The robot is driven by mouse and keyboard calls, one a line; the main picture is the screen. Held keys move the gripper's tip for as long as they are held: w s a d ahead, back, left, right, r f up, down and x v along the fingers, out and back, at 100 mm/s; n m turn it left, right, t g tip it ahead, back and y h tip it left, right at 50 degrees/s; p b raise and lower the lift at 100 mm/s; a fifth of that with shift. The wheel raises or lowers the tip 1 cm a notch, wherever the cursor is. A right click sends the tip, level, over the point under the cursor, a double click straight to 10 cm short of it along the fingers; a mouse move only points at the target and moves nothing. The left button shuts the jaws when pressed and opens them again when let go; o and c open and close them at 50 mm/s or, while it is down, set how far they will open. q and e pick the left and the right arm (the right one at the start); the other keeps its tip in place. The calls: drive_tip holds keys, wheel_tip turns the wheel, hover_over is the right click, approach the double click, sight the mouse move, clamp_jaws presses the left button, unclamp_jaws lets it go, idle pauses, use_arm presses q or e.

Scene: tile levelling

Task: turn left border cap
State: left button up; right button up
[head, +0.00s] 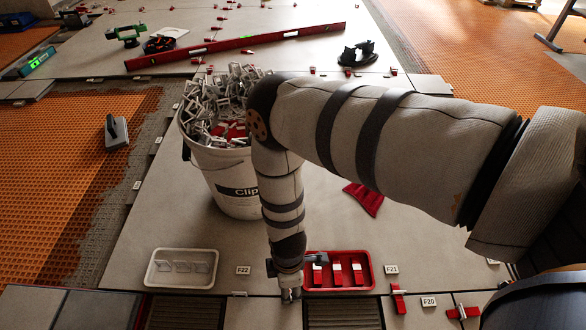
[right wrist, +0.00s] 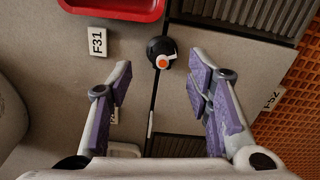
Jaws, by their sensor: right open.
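A round black cap (right wrist: 161,52) with an orange centre and a white edge piece sits on the dark joint line between tiles in the right wrist view. My right gripper (head: 291,294) points down at the front tile border in the head view, between the white tray and the red tray. In the right wrist view its purple-padded fingers (right wrist: 160,76) are spread apart with nothing between the pads. The cap lies just beyond the fingertips, roughly centred and apart from both. In the head view I cannot make out this cap; the gripper covers that spot. My left gripper is not in view.
A red tray (head: 338,286) with red and white pieces stands close right of the gripper. A white tray (head: 150,278) holds clear clips. A full white bucket (head: 232,190) stands behind my forearm. Red caps (head: 398,300) sit along the border to the right.

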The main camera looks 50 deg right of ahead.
wheel_tip(320, 180, down, 4)
drive_tip(key=shift+r+b, duration=0.2)
drive_tip(key=shift+b, duration=0.5)
drive_tip(key=shift+s+a+f, duration=0.1)
drive_tip(key=shift+s+f, duration=0.05)
drive_tip(key=shift+f, duration=0.3)
clamp_jaws()
